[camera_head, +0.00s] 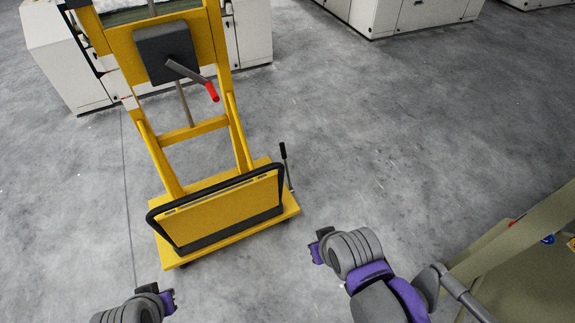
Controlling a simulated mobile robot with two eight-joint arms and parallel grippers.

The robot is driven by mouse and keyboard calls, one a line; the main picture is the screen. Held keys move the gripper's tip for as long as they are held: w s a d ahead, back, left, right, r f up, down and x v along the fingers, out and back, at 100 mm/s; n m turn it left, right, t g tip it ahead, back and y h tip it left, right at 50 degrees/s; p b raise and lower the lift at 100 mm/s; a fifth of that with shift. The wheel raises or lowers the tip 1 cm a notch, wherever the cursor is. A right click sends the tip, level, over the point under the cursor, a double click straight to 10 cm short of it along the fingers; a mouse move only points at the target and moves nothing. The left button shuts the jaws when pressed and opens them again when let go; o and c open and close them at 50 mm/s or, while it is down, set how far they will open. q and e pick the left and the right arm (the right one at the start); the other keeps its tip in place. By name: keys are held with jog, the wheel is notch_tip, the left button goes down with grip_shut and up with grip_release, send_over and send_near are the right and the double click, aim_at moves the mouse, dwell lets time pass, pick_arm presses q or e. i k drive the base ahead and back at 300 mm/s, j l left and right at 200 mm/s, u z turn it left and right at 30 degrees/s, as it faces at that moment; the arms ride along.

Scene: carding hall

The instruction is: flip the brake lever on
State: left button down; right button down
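The brake lever (285,165) appears to be the thin grey rod with a black grip at the right side of the yellow lift cart's base (289,206). It stands close to upright, leaning slightly left at its top. My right gripper (317,246) is in front of the lever and a little right of it, apart from it, with nothing seen in it. My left gripper (168,299) is at the bottom left, in front of the cart and clear of it. The fingers of both are too small and turned to tell open from shut.
The yellow mast (190,128) carries a dark box (165,52) and a crank with a red handle (212,91). White cabinets (250,32) stand behind. A beige machine (520,260) is at lower right. The grey floor right of the cart is free.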

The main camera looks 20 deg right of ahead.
aim_at(283, 152)
jog(key=i+l+u, duration=0.1)
jog(key=i+l, duration=0.5)
jog(key=i+l+u, duration=0.1)
jog(key=i+l, duration=0.5)
jog(key=l, duration=0.3)
